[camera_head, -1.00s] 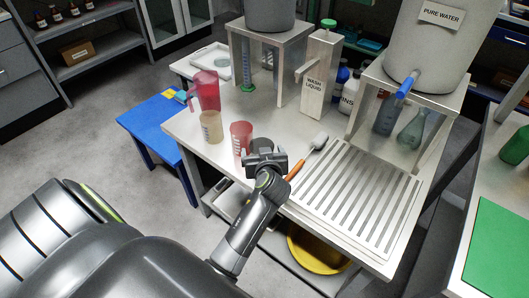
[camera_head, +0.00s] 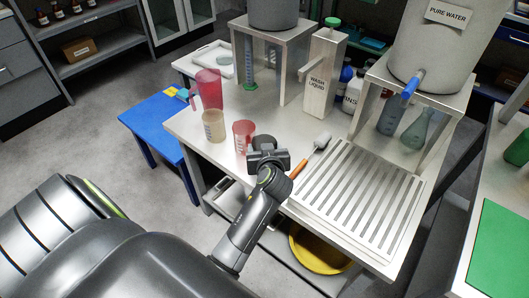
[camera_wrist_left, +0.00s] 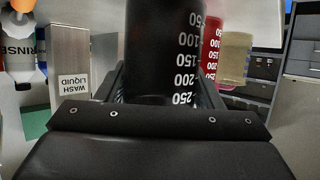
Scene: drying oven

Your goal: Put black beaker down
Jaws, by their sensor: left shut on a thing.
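The black beaker (camera_head: 264,142) is at the front edge area of the white table, just right of a red beaker (camera_head: 243,136). My left gripper (camera_head: 268,160) is shut on it, and the gripper partly hides it in the head view. In the left wrist view the black beaker (camera_wrist_left: 165,45), with white volume marks, stands between the fingers of my left gripper (camera_wrist_left: 160,88). I cannot tell whether its base touches the table (camera_head: 280,120). My right gripper is not in view.
A beige beaker (camera_head: 214,126) and a red jug (camera_head: 208,90) stand to the left. An orange-handled brush (camera_head: 305,163) lies close on the right, beside the slotted drying rack (camera_head: 350,195). The wash liquid dispenser (camera_head: 321,80) stands behind. Bare table lies between dispenser and beakers.

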